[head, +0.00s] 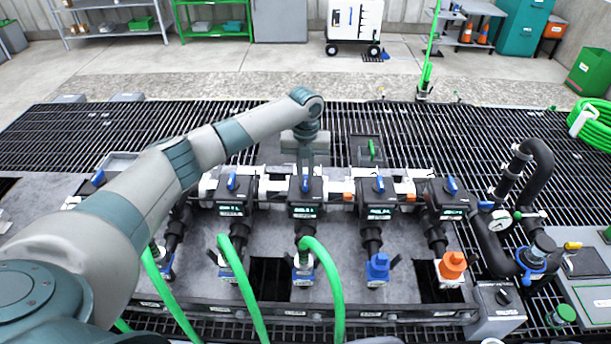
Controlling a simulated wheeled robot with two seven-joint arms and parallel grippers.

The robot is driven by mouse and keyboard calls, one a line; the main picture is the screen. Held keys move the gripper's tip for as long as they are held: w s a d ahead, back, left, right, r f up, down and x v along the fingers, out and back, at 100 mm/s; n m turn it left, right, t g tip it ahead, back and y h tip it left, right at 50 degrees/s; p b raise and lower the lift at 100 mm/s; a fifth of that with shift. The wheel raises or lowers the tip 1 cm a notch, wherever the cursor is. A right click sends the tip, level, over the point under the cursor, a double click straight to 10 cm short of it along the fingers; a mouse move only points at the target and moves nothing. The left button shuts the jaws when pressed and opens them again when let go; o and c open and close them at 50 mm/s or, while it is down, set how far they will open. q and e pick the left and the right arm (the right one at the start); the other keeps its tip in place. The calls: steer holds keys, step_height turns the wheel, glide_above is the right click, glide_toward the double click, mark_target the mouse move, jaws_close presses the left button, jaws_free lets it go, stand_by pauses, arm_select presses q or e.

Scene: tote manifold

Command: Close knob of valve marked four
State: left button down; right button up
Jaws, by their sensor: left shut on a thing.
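A row of black valve boxes with blue knobs runs across the manifold. Their labels are too small to read, so I cannot tell which is marked four. My left gripper (306,180) points down at one valve (304,198) near the middle and is shut on its blue knob (305,186), which is partly hidden by the fingers. Other blue knobs show on the valve to its left (232,181) and on two to its right, a nearer one (379,184) and a farther one (452,185). My left arm hides part of the row's left end. My right gripper is not in view.
Green hoses (328,275) rise in front of the valves. A blue cap (378,267) and an orange cap (452,265) stand at the front right. A black pipe with a gauge (500,221) is at the right. Grating (420,130) behind is mostly clear.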

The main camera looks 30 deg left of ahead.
mark_target(306, 179)
arm_select(q)
steer(key=shift+r, duration=0.1)
steer(key=c, duration=1.8)
jaws_free()
steer(key=shift+r+b, duration=0.3)
steer(key=shift+r, duration=0.3)
step_height(306, 179, up, 16)
steer(key=b, duration=0.4)
steer(key=shift+s, duration=0.1)
